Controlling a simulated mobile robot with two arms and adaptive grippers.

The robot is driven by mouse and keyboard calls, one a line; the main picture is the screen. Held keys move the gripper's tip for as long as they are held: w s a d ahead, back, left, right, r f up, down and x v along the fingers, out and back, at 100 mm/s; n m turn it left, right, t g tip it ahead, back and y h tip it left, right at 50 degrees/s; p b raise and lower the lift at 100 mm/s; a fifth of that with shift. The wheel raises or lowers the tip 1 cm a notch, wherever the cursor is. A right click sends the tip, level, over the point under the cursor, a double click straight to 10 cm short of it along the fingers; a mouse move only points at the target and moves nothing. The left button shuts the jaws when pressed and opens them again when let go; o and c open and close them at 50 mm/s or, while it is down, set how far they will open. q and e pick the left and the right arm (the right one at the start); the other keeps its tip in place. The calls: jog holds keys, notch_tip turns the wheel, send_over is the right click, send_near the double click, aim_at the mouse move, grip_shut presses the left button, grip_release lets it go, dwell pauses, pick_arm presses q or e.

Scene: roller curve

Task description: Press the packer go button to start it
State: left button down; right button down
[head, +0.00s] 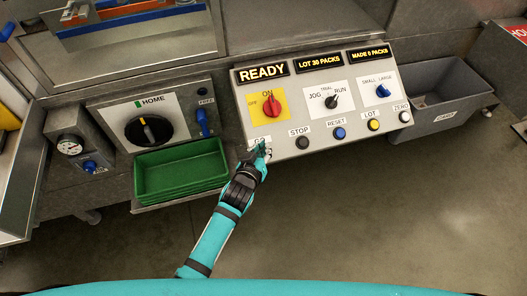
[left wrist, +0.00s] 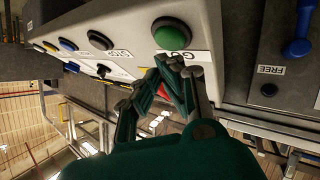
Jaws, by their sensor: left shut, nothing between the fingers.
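The packer's control panel (head: 350,128) stands in front of me, with its displays reading READY, LOT 30 PACKS and MADE 0 PACKS. The green go button (left wrist: 171,33) shows in the left wrist view above its GO label (left wrist: 173,58). In the head view my left gripper (head: 260,150) hides this button. My left gripper also shows in the left wrist view (left wrist: 178,66), shut and empty, its fingertips beside the GO label and seemingly apart from the button. I cannot tell the exact gap. My right gripper is in neither view.
The STOP button (head: 303,143) sits just right of the gripper, then the blue RESET button (head: 339,133). The red ON/OFF switch (head: 270,106) is above. Green trays (head: 180,168) stand to the left, and a grey bin (head: 445,98) to the right.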

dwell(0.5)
pick_arm(q)
jog(key=shift+w+f, duration=0.25)
jog(key=shift+f, duration=0.1)
jog(key=shift+w+a+f+b, duration=0.15)
jog(key=shift+w+f+b, duration=0.05)
jog(key=shift+f+b, duration=0.3)
dwell(0.6)
jog(key=shift+r, duration=0.15)
jog(key=shift+s+r+p, duration=0.45)
jog(key=shift+r+p, duration=0.25)
jog(key=shift+p, duration=0.2)
jog(key=r+p, duration=0.1)
jog(key=s+r+p, duration=0.1)
jog(key=r+p, duration=0.1)
jog(key=s+d+r+p, duration=0.1)
jog(key=p, duration=0.1)
jog(key=shift+s+r, duration=0.15)
jog(key=shift+s, duration=0.05)
dwell(0.6)
